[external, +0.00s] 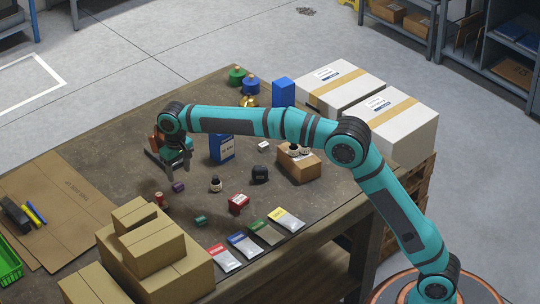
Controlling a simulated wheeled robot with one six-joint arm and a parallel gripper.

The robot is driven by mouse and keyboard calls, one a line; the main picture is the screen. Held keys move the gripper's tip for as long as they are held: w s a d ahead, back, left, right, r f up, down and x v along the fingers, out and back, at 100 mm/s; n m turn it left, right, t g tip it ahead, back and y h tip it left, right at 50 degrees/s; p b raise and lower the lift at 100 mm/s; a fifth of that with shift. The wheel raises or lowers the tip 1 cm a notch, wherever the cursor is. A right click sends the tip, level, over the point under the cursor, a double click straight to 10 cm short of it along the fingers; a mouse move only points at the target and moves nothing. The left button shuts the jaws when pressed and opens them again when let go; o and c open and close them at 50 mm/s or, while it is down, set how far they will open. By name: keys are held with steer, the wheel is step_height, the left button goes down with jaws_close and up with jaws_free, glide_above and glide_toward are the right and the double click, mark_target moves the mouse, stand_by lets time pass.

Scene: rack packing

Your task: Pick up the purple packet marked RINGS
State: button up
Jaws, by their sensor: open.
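My gripper (164,166) is open over the left part of the brown table, its fingers pointing down, with nothing seen between them. A small purple item (178,187) lies on the table just below and right of the fingers. It looks more like a little block than a flat packet, and no RINGS marking can be read on it. Several flat packets lie in a row near the front edge: a red-topped one (222,258), a blue-topped one (245,246), a green-topped one (266,233) and a yellow-topped one (286,221). No flat purple packet is clearly visible.
Stacked cardboard boxes (155,258) fill the front left corner. A blue box (222,147), a dark round item (260,174), a small bottle (215,184), a red box (238,204) and an open carton (299,165) stand mid-table. White cartons (390,125) stand at the right.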

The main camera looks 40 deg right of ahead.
mark_target(178, 185)
steer(key=shift+w+a+f, duration=0.1)
steer(key=shift+a+f, duration=0.1)
steer(key=shift+f, duration=1.1)
steer(key=shift+w+a+f, duration=0.1)
steer(key=shift+a+f, duration=0.1)
steer(key=shift+f, duration=1.1)
steer(key=c, duration=1.1)
